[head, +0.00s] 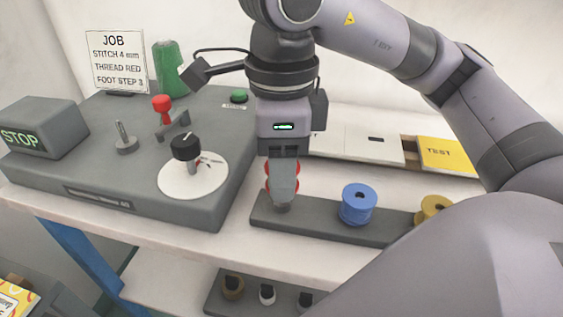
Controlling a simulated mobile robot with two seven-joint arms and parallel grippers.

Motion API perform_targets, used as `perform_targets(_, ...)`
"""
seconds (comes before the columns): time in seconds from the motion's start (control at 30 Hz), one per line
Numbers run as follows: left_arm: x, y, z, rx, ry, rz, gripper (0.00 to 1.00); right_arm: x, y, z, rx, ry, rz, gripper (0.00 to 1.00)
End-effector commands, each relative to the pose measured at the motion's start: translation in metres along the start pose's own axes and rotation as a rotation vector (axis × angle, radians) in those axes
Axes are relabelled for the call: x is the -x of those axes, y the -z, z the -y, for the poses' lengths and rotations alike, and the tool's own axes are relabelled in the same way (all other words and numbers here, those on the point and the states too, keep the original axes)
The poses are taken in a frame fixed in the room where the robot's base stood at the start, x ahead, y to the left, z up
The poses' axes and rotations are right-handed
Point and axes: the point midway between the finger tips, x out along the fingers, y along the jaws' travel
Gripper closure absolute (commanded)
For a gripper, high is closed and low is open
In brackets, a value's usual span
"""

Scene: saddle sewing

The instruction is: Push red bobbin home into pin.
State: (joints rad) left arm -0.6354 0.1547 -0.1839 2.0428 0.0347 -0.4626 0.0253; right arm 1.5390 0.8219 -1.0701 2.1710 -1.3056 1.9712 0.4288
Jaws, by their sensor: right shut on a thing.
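My right gripper (283,195) points straight down over the left end of the grey bobbin rack (385,234). It is shut on the red bobbin (296,168), which shows only as thin red edges on both sides of the fingers. The fingers hide most of the bobbin and whatever lies right under it, so I cannot tell whether it touches the rack. A metal pin (124,133) stands upright and bare on a round base on the grey machine (160,210). My left gripper is not in view.
On the rack stand a blue bobbin (358,205) and a yellow bobbin (435,207), right of my gripper. The machine carries a red-knobbed lever (161,103), a black knob (186,148) and a STOP display (22,138). A lower shelf (160,280) holds small dark-topped items.

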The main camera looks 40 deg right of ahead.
Motion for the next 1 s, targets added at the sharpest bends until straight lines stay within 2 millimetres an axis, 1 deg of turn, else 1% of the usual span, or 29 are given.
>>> perform_targets(1.0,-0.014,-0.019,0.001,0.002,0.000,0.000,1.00,-0.024,0.000,0.000,0.000,0.000,0.000,0.92)
